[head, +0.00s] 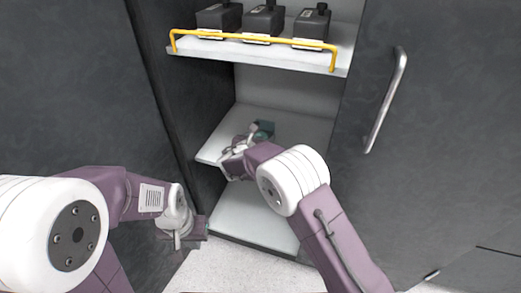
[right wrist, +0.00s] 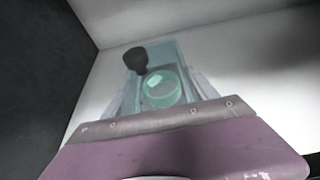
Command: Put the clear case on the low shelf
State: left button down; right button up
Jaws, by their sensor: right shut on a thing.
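The clear case (right wrist: 177,60) is see-through and tinted blue-green, with a round green disc and a black knob showing in the right wrist view. In the head view it shows as a small teal block (head: 264,129) just past my right gripper (head: 254,133). My right gripper is shut on the case, over the white middle shelf (head: 212,150) inside the cabinet. I cannot tell whether the case touches the shelf. My left gripper (head: 198,229) is low in front of the cabinet, away from the case; its fingers are too unclear to read.
An upper shelf (head: 300,58) with a yellow rail (head: 255,38) holds several black boxes (head: 263,20). The cabinet floor (head: 250,222) below looks bare. A dark door with a metal handle (head: 386,100) stands at the right, and a dark panel at the left.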

notch_tip(320, 180, down, 4)
jog(key=b, duration=0.3)
jog(key=shift+f, duration=0.15)
jog(key=shift+r, duration=0.25)
jog(key=shift+f, duration=0.1)
jog(key=o, duration=1.6)
jog(key=shift+o, duration=0.2)
